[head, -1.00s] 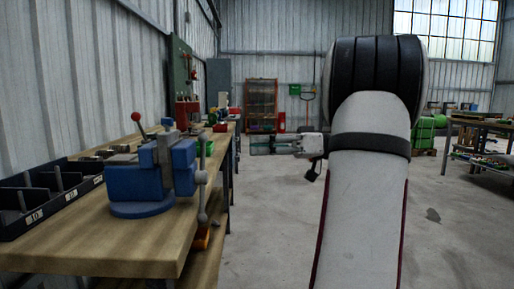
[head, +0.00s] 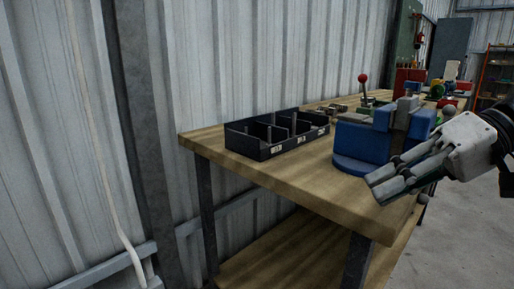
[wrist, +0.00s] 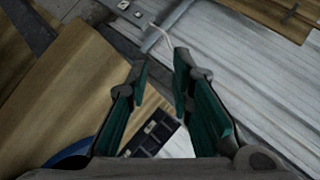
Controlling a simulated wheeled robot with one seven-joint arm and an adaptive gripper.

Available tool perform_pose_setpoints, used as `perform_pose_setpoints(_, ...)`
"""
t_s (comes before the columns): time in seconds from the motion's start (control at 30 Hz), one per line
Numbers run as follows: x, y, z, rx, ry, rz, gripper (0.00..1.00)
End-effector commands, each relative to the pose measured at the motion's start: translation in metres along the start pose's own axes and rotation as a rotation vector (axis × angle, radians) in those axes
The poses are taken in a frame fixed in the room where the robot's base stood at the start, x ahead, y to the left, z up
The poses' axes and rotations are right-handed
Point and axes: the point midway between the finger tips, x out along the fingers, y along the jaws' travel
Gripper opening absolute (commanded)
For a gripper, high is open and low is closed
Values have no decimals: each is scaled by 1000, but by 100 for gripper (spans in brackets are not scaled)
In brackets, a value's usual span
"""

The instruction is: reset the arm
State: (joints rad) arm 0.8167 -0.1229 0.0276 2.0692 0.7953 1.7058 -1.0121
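My gripper (head: 382,183) shows at the right of the head view, in front of the blue vise (head: 362,141) on the workbench, with its fingers pointing left. In the wrist view my gripper (wrist: 160,62) has its two green-padded fingers apart, with nothing between them. The black divided bin (wrist: 152,138) shows below and between the fingers there. Whether the gripper touches the vise cannot be told.
The wooden workbench (head: 270,180) stands along the corrugated metal wall (head: 250,60). The black divided bin (head: 277,134) sits near its left end. A red-knobbed lever (head: 362,80) rises behind the vise. Concrete floor (head: 460,245) is clear at the lower right.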

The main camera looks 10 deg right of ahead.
Motion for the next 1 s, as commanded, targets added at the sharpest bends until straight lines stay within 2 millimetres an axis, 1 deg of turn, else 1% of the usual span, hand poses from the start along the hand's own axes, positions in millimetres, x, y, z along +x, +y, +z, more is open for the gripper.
perform_pose_setpoints(0.03, 21, -14, 19, 27, -81, 47, 21)
perform_pose_setpoints(0.07, 30, -18, 31, 49, -123, 79, 21)
perform_pose_setpoints(0.1, 41, -23, 47, 77, -174, 126, 21)
perform_pose_setpoints(0.17, 55, -28, 72, 113, -242, 203, 21)
perform_pose_setpoints(0.2, 63, -30, 88, 133, -278, 258, 21)
perform_pose_setpoints(0.27, 71, -31, 112, 155, -324, 346, 21)
perform_pose_setpoints(0.3, 74, -30, 128, 166, -347, 404, 21)
perform_pose_setpoints(0.4, 79, -23, 159, 181, -374, 538, 21)
perform_pose_setpoints(0.5, 79, -14, 181, 183, -375, 643, 21)
perform_pose_setpoints(0.6, 77, -6, 197, 177, -362, 727, 21)
perform_pose_setpoints(0.7, 75, 3, 208, 165, -339, 798, 21)
perform_pose_setpoints(0.83, 72, 15, 219, 146, -298, 875, 21)
perform_pose_setpoints(0.87, 71, 16, 220, 142, -290, 889, 21)
perform_pose_setpoints(0.9, 66, 10, 214, 147, -287, 885, 21)
perform_pose_setpoints(1.0, 58, 0, 207, 141, -277, 883, 21)
